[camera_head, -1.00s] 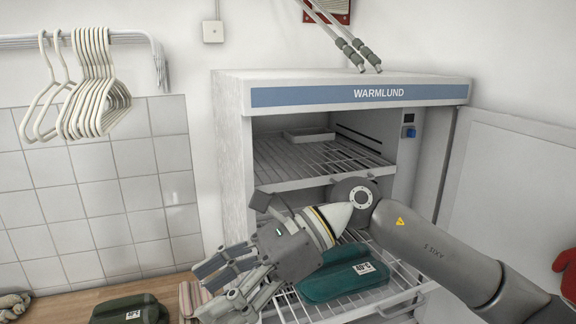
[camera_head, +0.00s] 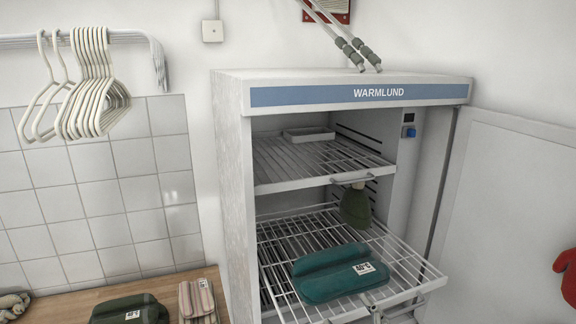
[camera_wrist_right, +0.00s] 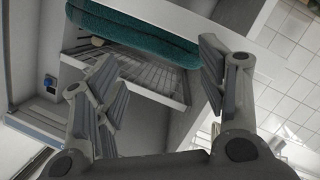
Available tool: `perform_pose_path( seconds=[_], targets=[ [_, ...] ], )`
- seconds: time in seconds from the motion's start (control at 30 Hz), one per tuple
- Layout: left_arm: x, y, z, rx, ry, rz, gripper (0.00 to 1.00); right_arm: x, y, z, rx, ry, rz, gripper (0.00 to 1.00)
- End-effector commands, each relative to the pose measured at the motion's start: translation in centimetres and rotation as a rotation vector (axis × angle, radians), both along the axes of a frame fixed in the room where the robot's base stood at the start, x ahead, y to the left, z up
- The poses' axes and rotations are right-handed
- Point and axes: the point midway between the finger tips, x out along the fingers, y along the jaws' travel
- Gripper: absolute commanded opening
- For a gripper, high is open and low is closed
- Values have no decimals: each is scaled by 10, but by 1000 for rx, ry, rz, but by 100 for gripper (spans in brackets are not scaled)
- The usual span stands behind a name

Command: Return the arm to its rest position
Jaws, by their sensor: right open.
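My right gripper (camera_wrist_right: 165,85) shows only in the right wrist view. Its two fingers are spread apart with nothing between them. Beyond the fingertips in that view is a teal padded pack (camera_wrist_right: 135,35). In the head view a teal pack (camera_head: 338,273) with a white label lies on the pulled-out middle wire rack (camera_head: 415,268) of the white cabinet (camera_head: 232,180) marked WARMLUND. No arm or gripper shows in the head view, so my left gripper is out of sight.
The cabinet door (camera_head: 510,200) stands open at the right. Hangers (camera_head: 95,90) hang at upper left.

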Motion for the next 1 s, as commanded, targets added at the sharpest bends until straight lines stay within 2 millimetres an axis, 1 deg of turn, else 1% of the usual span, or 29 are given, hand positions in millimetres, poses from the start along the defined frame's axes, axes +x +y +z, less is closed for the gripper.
perform_pose_path(
  seconds=[0.03,0.07,0.1,0.17,0.2,0.27,0.3,0.37,0.4,0.47,0.5,0.57,0.6,0.63,0.7,0.77,0.87,0.97,1.0],
  targets=[
    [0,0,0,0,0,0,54,-19,-13,-33,44,128,-46,66],
    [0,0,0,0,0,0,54,-31,-21,-51,67,203,-72,66],
    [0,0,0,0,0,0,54,-49,-30,-74,96,299,-109,66],
    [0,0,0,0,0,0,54,-77,-41,-104,136,435,-159,66],
    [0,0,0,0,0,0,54,-95,-48,-120,157,517,-190,66],
    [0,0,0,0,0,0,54,-123,-56,-141,185,627,-233,66],
    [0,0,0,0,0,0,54,-140,-60,-153,199,694,-258,66],
    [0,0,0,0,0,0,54,-165,-65,-166,220,783,-293,66],
    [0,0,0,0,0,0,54,-182,-68,-175,230,840,-315,66],
    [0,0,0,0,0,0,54,-205,-72,-184,245,918,-345,66],
    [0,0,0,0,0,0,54,-220,-74,-190,253,968,-365,66],
    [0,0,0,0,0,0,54,-243,-77,-196,263,1040,-394,66],
    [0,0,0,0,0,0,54,-258,-79,-200,270,1086,-412,66],
    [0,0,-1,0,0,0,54,-265,-80,-205,273,1114,-424,66],
    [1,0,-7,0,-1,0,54,-255,-79,-231,268,1111,-420,66],
    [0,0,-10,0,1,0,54,-251,-78,-248,266,1115,-419,66],
    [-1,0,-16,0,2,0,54,-246,-77,-282,262,1124,-419,66],
    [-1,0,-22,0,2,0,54,-244,-76,-321,257,1138,-420,66],
    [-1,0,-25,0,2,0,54,-243,-76,-339,255,1144,-420,66]
  ],
)
